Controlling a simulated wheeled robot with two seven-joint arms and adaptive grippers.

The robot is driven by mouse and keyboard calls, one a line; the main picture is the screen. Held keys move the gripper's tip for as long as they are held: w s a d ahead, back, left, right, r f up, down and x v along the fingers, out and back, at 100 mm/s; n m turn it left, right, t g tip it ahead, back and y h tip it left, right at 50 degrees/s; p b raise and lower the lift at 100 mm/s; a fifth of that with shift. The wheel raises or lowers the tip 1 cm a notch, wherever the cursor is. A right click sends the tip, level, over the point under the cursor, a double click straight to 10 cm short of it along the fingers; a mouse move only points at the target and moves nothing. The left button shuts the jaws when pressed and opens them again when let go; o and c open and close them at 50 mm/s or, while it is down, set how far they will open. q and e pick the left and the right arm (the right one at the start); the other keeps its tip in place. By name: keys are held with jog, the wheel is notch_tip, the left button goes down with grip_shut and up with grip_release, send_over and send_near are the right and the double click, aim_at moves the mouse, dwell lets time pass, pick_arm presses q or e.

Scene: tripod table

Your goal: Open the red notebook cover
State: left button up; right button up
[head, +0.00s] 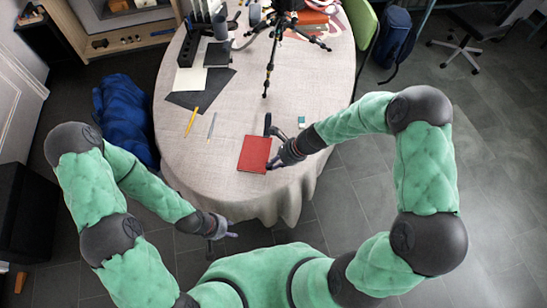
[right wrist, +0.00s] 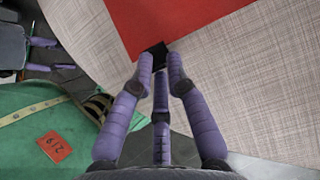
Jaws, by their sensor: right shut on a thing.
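The red notebook (head: 254,154) lies flat near the table's front edge, and its cover looks closed. In the right wrist view its red corner (right wrist: 180,18) fills the top. My right gripper (head: 272,150) is at the notebook's right side, low over the table. In its wrist view its fingertips (right wrist: 159,62) are shut at the notebook's edge, around a small black piece. The exact grip on the cover is hidden. My left gripper (head: 222,240) is empty with its fingers apart, off the table's front edge; it also shows in the right wrist view (right wrist: 48,56).
The cloth-covered table (head: 225,120) is bare around the notebook. A yellow pencil (head: 191,121) and a grey pen (head: 212,126) lie to the left. A tripod (head: 269,70) stands behind, with a small eraser-like block (head: 302,121) to the right. Dark sheets lie further back.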

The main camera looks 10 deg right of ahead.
jog(key=shift+a+r+h+p, duration=0.2)
jog(key=shift+r+h+p, duration=0.3)
jog(key=shift+p, duration=2.15)
jog(key=shift+w+r+p, duration=0.15)
jog(key=shift+r+p, duration=0.35)
jog(key=shift+p, duration=1.95)
jog(key=shift+a+r+g+h+p, duration=0.2)
jog(key=shift+g+h+p, duration=0.2)
jog(key=shift+p, duration=2.05)
jog(key=shift+r, duration=0.1)
